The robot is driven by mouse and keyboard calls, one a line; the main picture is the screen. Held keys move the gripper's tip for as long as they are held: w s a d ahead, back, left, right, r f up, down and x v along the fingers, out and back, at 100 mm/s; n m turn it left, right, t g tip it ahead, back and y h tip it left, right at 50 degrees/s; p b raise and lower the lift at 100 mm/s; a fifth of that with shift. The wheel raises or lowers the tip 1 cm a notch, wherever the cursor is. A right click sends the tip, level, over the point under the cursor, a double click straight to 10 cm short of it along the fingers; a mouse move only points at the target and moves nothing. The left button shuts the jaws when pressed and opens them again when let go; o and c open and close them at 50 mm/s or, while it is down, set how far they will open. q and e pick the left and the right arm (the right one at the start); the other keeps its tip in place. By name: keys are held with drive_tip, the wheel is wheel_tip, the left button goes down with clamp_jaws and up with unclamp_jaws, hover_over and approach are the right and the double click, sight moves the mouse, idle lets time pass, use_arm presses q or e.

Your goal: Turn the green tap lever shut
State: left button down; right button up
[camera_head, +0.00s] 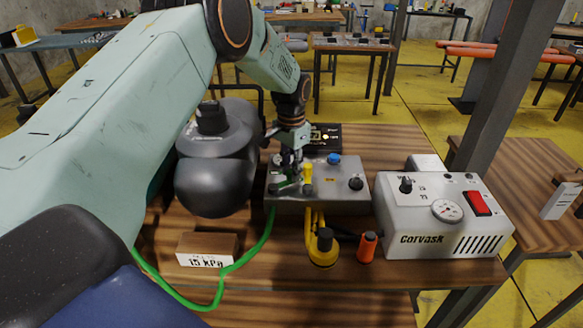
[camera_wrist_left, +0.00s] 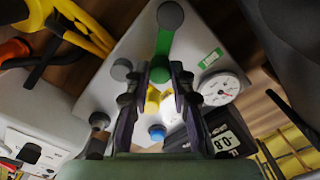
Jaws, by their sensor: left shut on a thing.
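The green tap lever (camera_head: 286,184) is on the left part of a grey metal valve box (camera_head: 335,206) on the wooden table. In the left wrist view the lever (camera_wrist_left: 164,44) runs from a round grey cap down between my fingers. My left gripper (camera_head: 289,167) reaches down over the box from above. In the wrist view the gripper (camera_wrist_left: 159,78) is shut on the lever, with a finger on each side; the gripped end is partly hidden. A green hose (camera_head: 247,252) runs from the box's left side. My right gripper is in neither view.
A yellow lever (camera_head: 308,173), blue knob (camera_head: 334,159) and black knob (camera_head: 356,184) stand close by on the box. A white Corvask pump unit (camera_head: 420,228) is at right. A 15 kPa block (camera_head: 207,249) lies at front left; an orange-handled part (camera_head: 367,247) is in front.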

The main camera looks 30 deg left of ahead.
use_arm(q)
drive_tip(key=shift+w+a+r+n+p, duration=0.1)
drive_tip(key=shift+a+n+p, duration=0.25)
drive_tip(key=shift+n, duration=0.25)
drive_tip(key=shift+w+a+n+p, duration=0.1)
drive_tip(key=shift+a+n+p, duration=0.1)
drive_tip(key=shift+n+p, duration=0.3)
drive_tip(key=a+n+p, duration=0.1)
drive_tip(key=n, duration=0.2)
drive_tip(key=shift+a, duration=0.15)
drive_tip(key=n, duration=0.1)
drive_tip(key=a+n+p, duration=0.1)
drive_tip(key=n, duration=0.1)
drive_tip(key=shift+a, duration=0.3)
drive_tip(key=shift+s+a+n+p, duration=0.15)
drive_tip(key=shift+a+n+p, duration=0.25)
drive_tip(key=shift+n, duration=0.45)
drive_tip(key=shift+s+a+n+p, duration=0.15)
drive_tip(key=shift+a+n+p, duration=0.2)
drive_tip(key=shift+n, duration=0.5)
drive_tip(key=c, duration=1.1)
unclamp_jaws()
drive_tip(key=shift+s, duration=0.1)
drive_tip(key=shift+c, duration=0.2)
wheel_tip(320, 180, up, 12)
